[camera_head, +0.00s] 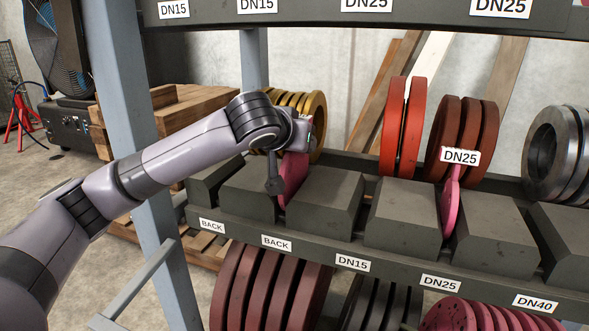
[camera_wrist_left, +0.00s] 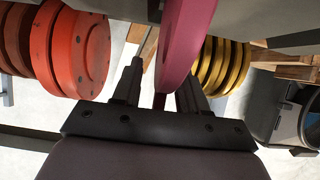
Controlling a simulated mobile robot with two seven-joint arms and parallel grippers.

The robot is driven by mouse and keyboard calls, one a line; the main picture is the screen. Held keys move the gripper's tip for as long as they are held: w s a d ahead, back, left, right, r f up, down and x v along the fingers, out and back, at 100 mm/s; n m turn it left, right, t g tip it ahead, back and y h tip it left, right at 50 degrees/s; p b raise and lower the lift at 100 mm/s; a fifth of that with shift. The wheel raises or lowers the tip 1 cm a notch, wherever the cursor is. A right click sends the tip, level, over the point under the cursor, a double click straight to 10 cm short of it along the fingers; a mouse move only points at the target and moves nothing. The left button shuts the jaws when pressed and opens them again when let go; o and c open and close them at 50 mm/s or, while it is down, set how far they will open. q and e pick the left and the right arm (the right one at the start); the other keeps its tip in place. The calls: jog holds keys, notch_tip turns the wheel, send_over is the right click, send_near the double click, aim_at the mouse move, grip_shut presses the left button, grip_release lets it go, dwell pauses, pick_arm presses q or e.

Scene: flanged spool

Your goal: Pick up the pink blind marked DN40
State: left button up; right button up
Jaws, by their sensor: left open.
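A pink blind (camera_head: 292,178) stands upright in a slot of the dark rack, between the blocks behind the second BACK label and the DN15 label. Its own marking is hidden by my arm, so I cannot read it. My left gripper (camera_head: 281,183) is at this blind, with one dark finger showing on its left side. In the left wrist view the gripper (camera_wrist_left: 161,74) is open, and the pink blind (camera_wrist_left: 186,38) runs between its two fingers. A second pink blind (camera_head: 450,205) with a DN25 tag (camera_head: 460,157) stands in a slot to the right. My right gripper is not in view.
Gold rings (camera_head: 316,115), red discs (camera_head: 402,125), brown discs (camera_head: 470,140) and steel rings (camera_head: 552,140) stand behind the blocks. A blue-grey post (camera_head: 118,80) rises beside my arm. A labelled shelf beam (camera_head: 320,14) crosses above; dark red discs (camera_head: 262,290) sit below.

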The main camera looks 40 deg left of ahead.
pick_arm(q)
grip_shut()
dwell(0.5)
dwell(0.8)
jog(key=shift+r, duration=0.3)
